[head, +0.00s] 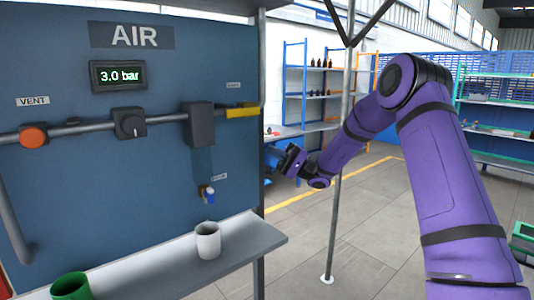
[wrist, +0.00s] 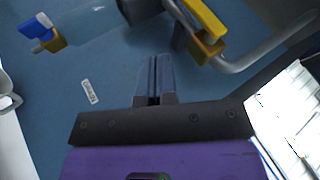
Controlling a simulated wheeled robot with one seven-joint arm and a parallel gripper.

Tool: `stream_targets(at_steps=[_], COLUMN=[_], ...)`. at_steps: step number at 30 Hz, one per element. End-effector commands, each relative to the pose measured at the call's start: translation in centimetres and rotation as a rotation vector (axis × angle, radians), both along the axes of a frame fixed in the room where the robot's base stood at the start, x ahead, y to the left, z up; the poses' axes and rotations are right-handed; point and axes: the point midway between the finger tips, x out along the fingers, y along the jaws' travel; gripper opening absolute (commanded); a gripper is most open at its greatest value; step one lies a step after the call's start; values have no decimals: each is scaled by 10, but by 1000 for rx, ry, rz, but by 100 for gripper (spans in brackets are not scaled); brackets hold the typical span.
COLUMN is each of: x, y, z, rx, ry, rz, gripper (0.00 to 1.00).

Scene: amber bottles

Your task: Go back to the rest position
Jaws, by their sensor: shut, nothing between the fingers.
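My purple arm reaches across the right half of the head view. My gripper (head: 272,161) is just right of the blue panel's edge, empty, and partly hidden behind its own wrist. In the wrist view my gripper (wrist: 153,62) shows its two fingers together, with nothing between them. Behind the fingers is the blue panel (wrist: 110,65), and I cannot tell the exact gap.
A white cup (head: 208,241) and green cup (head: 71,287) stand on the shelf (head: 150,272). A post (head: 334,220) stands near my arm.

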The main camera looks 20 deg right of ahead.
Motion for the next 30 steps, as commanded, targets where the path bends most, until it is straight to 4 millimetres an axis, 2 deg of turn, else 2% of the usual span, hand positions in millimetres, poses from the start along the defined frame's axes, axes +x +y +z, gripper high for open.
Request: stream_targets(at_steps=[6, 11, 15, 21, 25, 30], x=[-4, -29, -68, -127, -166, -214], y=[5, 30, 58, 83, 91, 90], z=[3, 17, 30, 38, 40, 40], rx=[-22, -158, -356, -652, -841, -1082], ry=[3, 24, 54, 87, 100, 104], rz=[14, 91, 179, 260, 282, 274], gripper=[0, 0, 0, 0, 0, 0])
